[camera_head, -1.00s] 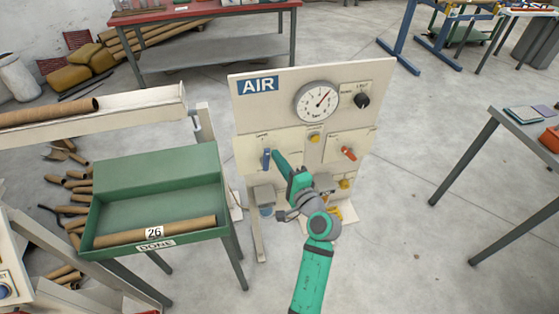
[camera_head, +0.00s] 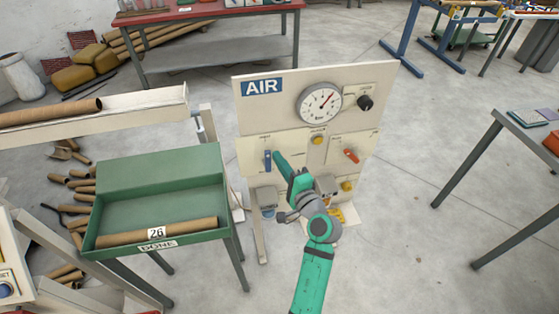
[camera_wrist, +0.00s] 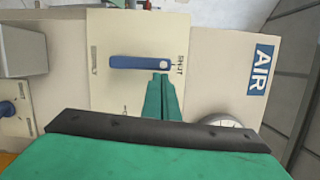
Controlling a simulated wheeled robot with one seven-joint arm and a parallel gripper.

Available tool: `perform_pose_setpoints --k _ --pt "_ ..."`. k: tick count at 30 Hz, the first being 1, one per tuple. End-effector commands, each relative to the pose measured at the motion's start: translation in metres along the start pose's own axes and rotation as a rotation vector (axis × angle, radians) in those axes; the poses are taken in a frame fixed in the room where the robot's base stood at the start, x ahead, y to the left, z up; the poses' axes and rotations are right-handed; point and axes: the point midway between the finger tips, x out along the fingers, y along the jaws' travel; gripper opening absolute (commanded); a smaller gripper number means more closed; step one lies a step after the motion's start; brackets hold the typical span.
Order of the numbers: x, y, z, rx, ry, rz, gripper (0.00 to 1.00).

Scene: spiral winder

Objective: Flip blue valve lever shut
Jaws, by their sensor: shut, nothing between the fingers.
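The blue valve lever (camera_head: 267,161) is on the left plate of the cream AIR panel (camera_head: 245,116). It hangs vertically in the head view. In the wrist view, which is turned sideways, the lever (camera_wrist: 140,62) lies level, with its pivot at the right end near a printed label. My gripper (camera_head: 278,157) is shut and empty just right of the lever. In the wrist view the gripper's tips (camera_wrist: 160,77) are just below the lever near its pivot end. I cannot tell whether they touch it.
A round gauge (camera_head: 319,103), a black knob (camera_head: 365,102), a red-orange lever (camera_head: 351,155) and yellow knobs (camera_head: 317,139) are on the same panel. A green tray (camera_head: 155,170) holding a cardboard tube (camera_head: 160,232) stands to the left. Open floor lies to the right.

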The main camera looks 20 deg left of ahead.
Motion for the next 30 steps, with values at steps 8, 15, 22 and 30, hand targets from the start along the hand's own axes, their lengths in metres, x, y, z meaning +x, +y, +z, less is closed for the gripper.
perform_pose_setpoints --k 8,15,22,30 --pt "-0.015 -0.003 -0.032 0.0 -0.001 0.0 0.0" --pt "-0.068 -0.003 -0.03 0.0 0.001 0.0 0.0" --pt "-0.101 -0.004 -0.03 0.001 0.0 0.001 0.0" --pt "-0.112 -0.005 -0.03 0.0 -0.002 0.0 0.0"
